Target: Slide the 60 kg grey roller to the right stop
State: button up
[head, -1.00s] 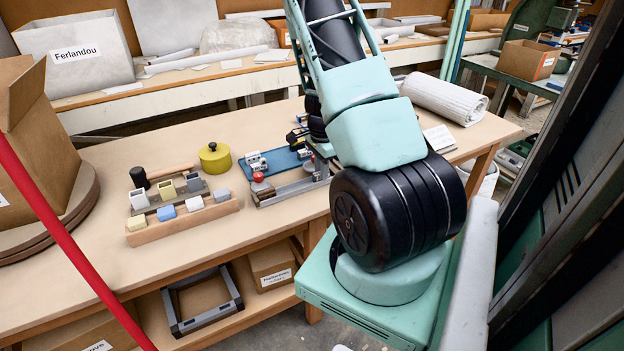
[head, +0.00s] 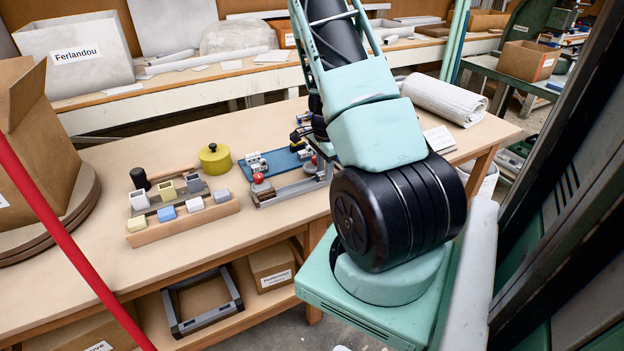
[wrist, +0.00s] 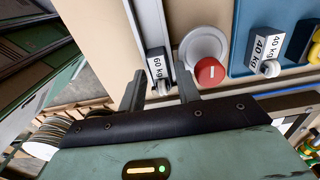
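In the wrist view, the roller marked 60 kg (wrist: 157,66) is a small block with a white label and a pale round knob at its near end. It sits at the end of a long grey strip. My gripper (wrist: 162,90) is open, with one finger on each side of the knob and a visible gap to each finger. I cannot tell the depth between fingers and roller. In the head view, my arm hides the gripper and I cannot make out the roller. I cannot pick out the right stop in either view.
A red button (wrist: 210,72) on a white round base stands close beside the right finger. A blue tray (wrist: 240,45) with blocks marked 40 kg lies further right. On the bench (head: 110,180) are a yellow-green round pot (head: 215,159) and a wooden rack (head: 185,222) of small blocks.

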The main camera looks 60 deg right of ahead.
jog(key=shift+r+p, duration=2.75)
jog(key=shift+r, duration=0.6)
jog(key=w+a+r+n+y, duration=0.1)
jog(key=w+a+r+n, duration=0.3)
jog(key=a, duration=0.4)
jog(key=w+a+r+n, duration=0.25)
jog(key=w+a, duration=0.35)
jog(key=a, duration=0.3)
jog(key=a+r+n+y, duration=0.1)
jog(key=a+r+n, duration=0.25)
jog(key=a, duration=0.45)
jog(key=a+r+n, duration=0.2)
jog(key=a+n, duration=0.3)
jog(key=a, duration=0.4)
jog(key=s+a+r+n, duration=0.3)
jog(key=s+a+n, duration=0.5)
jog(key=s+a, duration=0.1)
jog(key=s+a+r+n+h, duration=0.1)
jog(key=s+a+r+n, duration=0.3)
jog(key=s+a+n, duration=0.5)
jog(key=shift+s+a+r, duration=0.2)
jog(key=shift+s+a, duration=0.15)
jog(key=shift+s, duration=0.5)
